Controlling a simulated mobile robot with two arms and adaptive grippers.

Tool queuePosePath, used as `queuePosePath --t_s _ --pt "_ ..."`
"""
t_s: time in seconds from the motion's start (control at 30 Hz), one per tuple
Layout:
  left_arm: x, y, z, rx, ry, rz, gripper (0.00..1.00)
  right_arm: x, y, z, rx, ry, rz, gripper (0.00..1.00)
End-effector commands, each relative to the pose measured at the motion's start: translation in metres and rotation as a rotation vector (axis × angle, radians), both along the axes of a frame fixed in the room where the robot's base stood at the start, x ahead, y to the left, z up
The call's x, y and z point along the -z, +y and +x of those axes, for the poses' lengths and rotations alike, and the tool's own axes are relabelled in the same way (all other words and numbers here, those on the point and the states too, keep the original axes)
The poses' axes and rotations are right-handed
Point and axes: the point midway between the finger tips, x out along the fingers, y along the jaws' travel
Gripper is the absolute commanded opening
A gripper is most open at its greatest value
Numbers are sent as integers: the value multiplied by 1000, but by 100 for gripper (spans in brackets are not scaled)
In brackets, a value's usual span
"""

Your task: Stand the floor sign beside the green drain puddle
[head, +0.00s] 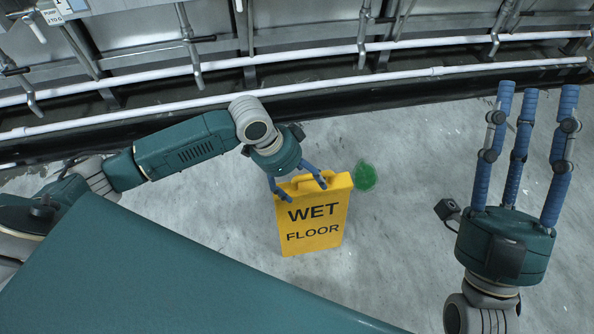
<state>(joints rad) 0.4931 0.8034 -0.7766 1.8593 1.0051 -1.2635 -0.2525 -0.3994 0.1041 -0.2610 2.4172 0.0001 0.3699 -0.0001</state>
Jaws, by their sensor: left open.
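The yellow floor sign (314,232) reads "WET FLOOR" and looks upright, with its printed face towards me. The green puddle (365,177) is a small patch on the floor just right of the sign's top edge in the picture. My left gripper (306,193) is at the sign's top edge, with blue fingers around the handle area; it is open. Whether the fingers touch the sign is hard to tell. My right gripper (535,92) is at the right, away from the sign, with its blue fingers spread, open and empty.
White pipes (300,86) and metal brackets run along the machinery at the back, above a dark trough or kerb (420,88). The grey wet-looking floor (400,240) is clear between the sign and my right gripper.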

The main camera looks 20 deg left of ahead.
Motion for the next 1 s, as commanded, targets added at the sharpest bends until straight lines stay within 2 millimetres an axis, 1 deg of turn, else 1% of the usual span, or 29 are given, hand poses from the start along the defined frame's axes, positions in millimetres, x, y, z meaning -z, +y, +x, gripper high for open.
queuePosePath --t_s 0.03,0.2,0.3,0.43,0.47,0.53,0.57,0.63,0.67,0.7,0.73,0.77,0.8,0.83,0.87,0.9,0.97,1.0 --pt "-7 2 -1 0 0 1 75 6 1 8 3 51 -15 40" --pt "-21 7 -4 -1 0 -1 75 32 4 31 11 197 -58 40" --pt "-26 9 -5 -1 0 0 75 44 5 38 13 254 -74 40" --pt "-30 7 -6 1 -4 -6 75 54 5 43 16 297 -87 40" --pt "-30 3 -6 1 -13 -16 75 55 5 44 16 302 -88 40" --pt "-32 -19 -3 3 -57 -65 75 56 5 44 17 308 -89 40" --pt "-36 -35 -1 2 -91 -103 75 57 5 45 17 309 -90 40" --pt "-51 -81 5 -14 -199 -226 75 57 5 45 17 309 -90 40" --pt "-64 -103 9 -27 -263 -296 75 57 5 45 17 309 -90 40" --pt "-89 -130 14 -60 -356 -402 75 57 5 45 17 309 -90 40" --pt "-112 -148 17 -93 -436 -490 75 57 5 45 17 309 -90 40" --pt "-139 -159 20 -134 -518 -575 75 57 5 45 17 308 -89 40" --pt "-177 -164 22 -195 -633 -681 75 57 5 44 17 308 -89 40" --pt "-206 -162 23 -245 -718 -752 75 56 5 45 17 308 -89 40" --pt "-233 -155 22 -293 -802 -811 75 56 5 44 17 308 -89 40" --pt "-265 -140 18 -355 -908 -875 75 56 5 44 17 308 -89 40" --pt "-303 -115 9 -429 -1047 -936 75 56 5 44 17 308 -89 40" --pt "-323 -99 2 -468 -1129 -959 75 56 5 44 17 308 -89 40"
